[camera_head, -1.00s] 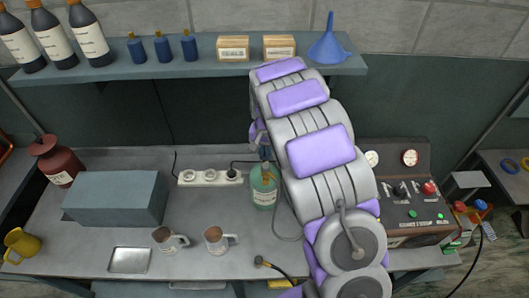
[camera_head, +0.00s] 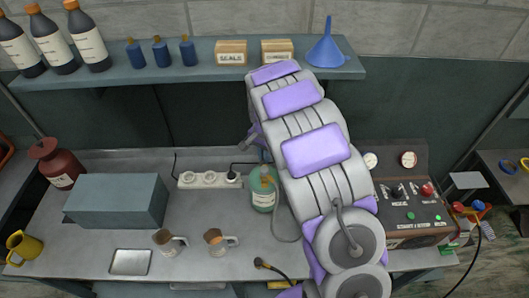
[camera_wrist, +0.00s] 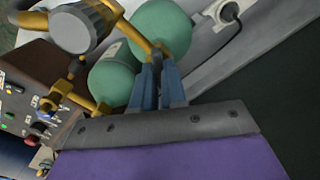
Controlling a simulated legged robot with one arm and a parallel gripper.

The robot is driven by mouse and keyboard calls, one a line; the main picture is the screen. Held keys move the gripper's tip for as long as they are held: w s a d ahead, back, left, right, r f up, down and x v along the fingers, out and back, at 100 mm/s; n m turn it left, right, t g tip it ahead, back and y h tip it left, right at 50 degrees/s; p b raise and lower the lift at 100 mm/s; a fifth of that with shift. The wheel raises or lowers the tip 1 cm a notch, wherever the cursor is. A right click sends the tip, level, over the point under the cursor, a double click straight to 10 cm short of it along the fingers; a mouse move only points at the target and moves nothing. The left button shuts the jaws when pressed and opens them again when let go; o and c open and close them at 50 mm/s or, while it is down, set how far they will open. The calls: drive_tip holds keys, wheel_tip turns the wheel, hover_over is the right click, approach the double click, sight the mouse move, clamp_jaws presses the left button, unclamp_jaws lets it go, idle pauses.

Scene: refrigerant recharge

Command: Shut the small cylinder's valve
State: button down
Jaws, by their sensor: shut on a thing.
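The small green cylinder (camera_head: 264,196) stands on the bench just left of my arm in the head view, its top partly hidden. In the wrist view, two rounded green parts (camera_wrist: 112,78) show behind brass fittings. My gripper (camera_wrist: 158,68) has its blue fingers close together at the lower end of a bent brass valve part (camera_wrist: 143,40). It appears shut on that part; the exact contact is partly hidden by the fingers. The gripper's fingers are hidden behind my arm in the head view.
A control box (camera_head: 412,205) with gauges and knobs stands right of my arm. A power strip (camera_head: 210,180) lies left of the cylinder. A shelf (camera_head: 205,68) runs above.

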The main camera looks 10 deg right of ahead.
drive_tip(key=m+p, duration=0.1)
drive_tip(key=m, duration=0.4)
drive_tip(key=shift+s+m+p, duration=0.2)
drive_tip(key=shift+m+p, duration=0.1)
drive_tip(key=shift+p, duration=0.05)
drive_tip(key=m+p, duration=0.1)
drive_tip(key=m, duration=0.4)
drive_tip(key=shift+w+a, duration=0.1)
drive_tip(key=shift+m, duration=0.3)
